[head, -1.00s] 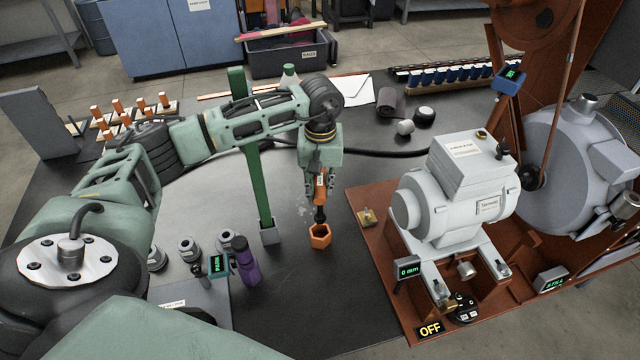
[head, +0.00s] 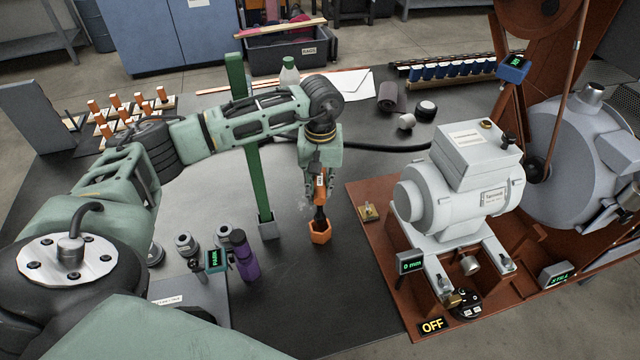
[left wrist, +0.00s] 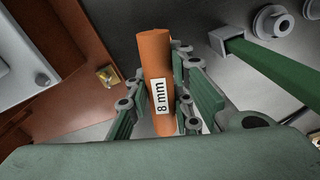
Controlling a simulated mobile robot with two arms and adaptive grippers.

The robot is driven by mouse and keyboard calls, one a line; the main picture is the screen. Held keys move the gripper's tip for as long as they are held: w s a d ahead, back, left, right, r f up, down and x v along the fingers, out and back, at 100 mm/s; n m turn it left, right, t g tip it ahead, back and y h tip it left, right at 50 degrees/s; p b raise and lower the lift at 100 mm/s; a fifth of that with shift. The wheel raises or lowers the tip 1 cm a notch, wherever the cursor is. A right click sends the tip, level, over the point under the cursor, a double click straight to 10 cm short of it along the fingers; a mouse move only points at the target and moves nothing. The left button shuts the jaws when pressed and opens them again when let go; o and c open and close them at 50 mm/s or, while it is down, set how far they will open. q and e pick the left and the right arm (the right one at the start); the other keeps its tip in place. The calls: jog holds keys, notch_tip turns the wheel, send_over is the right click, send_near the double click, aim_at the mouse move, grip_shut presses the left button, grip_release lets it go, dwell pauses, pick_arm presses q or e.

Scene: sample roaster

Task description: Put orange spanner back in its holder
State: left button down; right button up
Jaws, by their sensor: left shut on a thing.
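The orange spanner (head: 321,194), with an "8 mm" label on its handle, stands upright in my left gripper (head: 319,180), which is shut on it. In the left wrist view the orange handle (left wrist: 155,52) stands between the green fingers of the left gripper (left wrist: 158,98). The spanner's dark lower end reaches down to the mouth of the orange hexagonal holder (head: 320,237) on the dark table. The tip is hidden, and I cannot tell how deep it sits. My right gripper is not in view.
A green post (head: 254,150) stands just left of the holder. A purple bottle (head: 245,262) and a small green display (head: 215,260) stand front left. The brown machine base (head: 372,245) with a grey motor (head: 465,190) lies close on the right.

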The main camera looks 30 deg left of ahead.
pick_arm(q)
jog(key=shift+f+b, duration=1.5)
jog(key=shift+f, duration=0.65)
jog(key=shift+f+b, duration=0.2)
jog(key=shift+b, duration=0.2)
jog(key=shift+f+b, duration=1.15)
jog(key=shift+f, duration=0.15)
jog(key=c, duration=1.5)
grip_release()
jog(key=shift+o, duration=0.2)
